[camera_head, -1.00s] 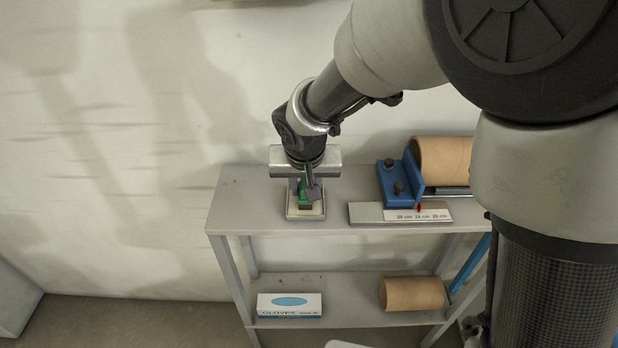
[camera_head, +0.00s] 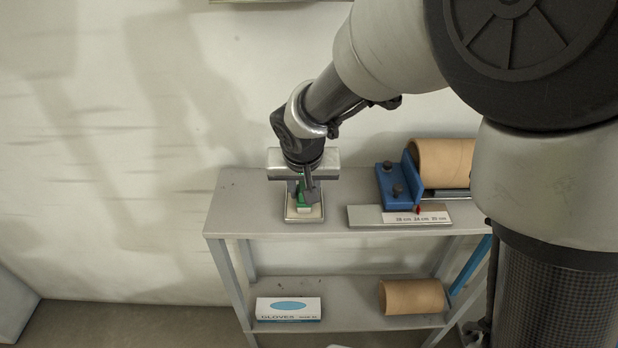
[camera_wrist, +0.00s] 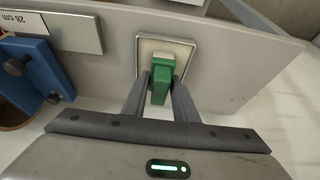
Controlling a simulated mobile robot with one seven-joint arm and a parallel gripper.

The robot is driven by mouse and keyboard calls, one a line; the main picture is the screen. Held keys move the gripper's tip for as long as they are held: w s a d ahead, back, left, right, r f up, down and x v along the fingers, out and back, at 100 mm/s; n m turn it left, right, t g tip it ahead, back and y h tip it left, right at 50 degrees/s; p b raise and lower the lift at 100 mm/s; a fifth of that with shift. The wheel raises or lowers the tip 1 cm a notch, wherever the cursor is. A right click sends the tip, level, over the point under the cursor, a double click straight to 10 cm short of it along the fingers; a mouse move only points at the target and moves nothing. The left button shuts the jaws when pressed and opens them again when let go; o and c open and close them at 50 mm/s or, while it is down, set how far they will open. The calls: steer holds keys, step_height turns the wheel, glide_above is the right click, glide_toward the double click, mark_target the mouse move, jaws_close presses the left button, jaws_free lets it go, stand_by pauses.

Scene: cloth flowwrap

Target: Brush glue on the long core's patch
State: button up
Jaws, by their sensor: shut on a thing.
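My gripper (camera_wrist: 161,85) is shut on a green-handled brush (camera_wrist: 161,78) in the wrist view. In the head view my gripper (camera_head: 304,187) stands over the left part of the top shelf, and the green handle (camera_head: 302,198) shows below it. A pale square tray (camera_wrist: 148,44) lies under the brush; it also shows in the head view (camera_head: 290,217). A pale block at the brush's lower end (camera_wrist: 163,57) is over the tray; I cannot tell if it touches. The long brown core (camera_head: 445,160) lies at the right of the top shelf; its patch cannot be made out.
A blue stop block (camera_head: 390,186) and a ruler plate marked in cm (camera_head: 372,216) are beside the long core. A shorter brown core (camera_head: 411,296) and a glove box (camera_head: 288,309) lie on the lower shelf. The shelf's left end (camera_head: 240,200) is clear.

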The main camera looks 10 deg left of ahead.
mark_target(304, 185)
steer(key=shift+r+p, duration=2.2)
steer(key=shift+r, duration=1.3)
steer(key=shift+s+f, duration=0.1)
steer(key=shift+s, duration=0.05)
